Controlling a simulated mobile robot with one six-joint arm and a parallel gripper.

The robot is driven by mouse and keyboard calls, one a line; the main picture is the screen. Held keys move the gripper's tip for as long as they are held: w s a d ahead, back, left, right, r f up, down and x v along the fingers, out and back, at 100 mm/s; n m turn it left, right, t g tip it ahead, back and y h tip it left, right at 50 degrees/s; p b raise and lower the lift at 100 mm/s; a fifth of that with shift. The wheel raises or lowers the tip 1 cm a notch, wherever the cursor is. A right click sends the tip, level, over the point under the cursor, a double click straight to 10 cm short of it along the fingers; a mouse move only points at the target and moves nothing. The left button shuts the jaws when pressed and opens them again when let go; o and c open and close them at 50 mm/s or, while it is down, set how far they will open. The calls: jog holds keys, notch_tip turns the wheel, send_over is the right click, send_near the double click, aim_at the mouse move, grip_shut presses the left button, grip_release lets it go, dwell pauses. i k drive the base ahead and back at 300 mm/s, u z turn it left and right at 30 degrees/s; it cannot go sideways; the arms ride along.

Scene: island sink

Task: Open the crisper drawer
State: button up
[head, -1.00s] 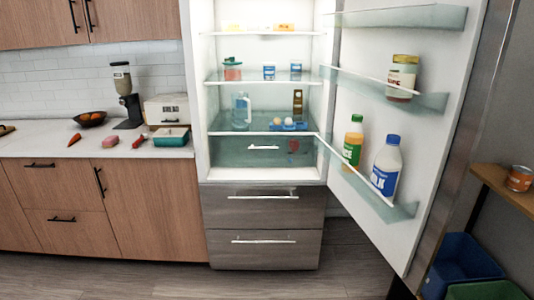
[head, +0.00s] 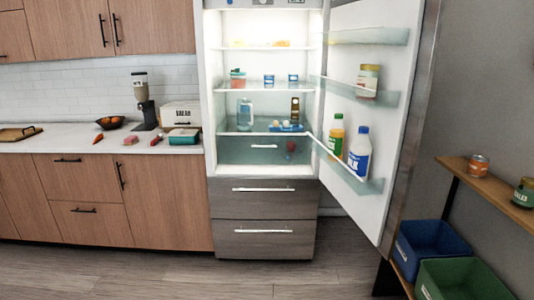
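The fridge stands with its door (head: 376,125) swung wide open to the right. The crisper drawer (head: 240,153) is the clear, greenish drawer at the bottom of the lit interior, with a short white handle (head: 264,146). It looks shut. Something dark red shows through its front at the right. Two grey drawers with long bar handles, an upper one (head: 264,205) and a lower one (head: 264,243), sit shut beneath the fridge interior. My gripper is not in view.
Door shelves hold bottles, including a milk bottle (head: 360,152). At left is a counter (head: 70,139) over wooden cabinets. At right, a shelf (head: 490,185) holds cans, with a blue bin (head: 432,245) and a green bin (head: 462,280) below. The floor (head: 200,275) in front is clear.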

aim_at(226, 141)
jog(key=k, duration=0.4)
jog(key=u, duration=0.55)
jog(key=i, duration=1.05)
jog(key=u, duration=0.45)
jog(key=i, duration=1.7)
jog(key=z, duration=0.4)
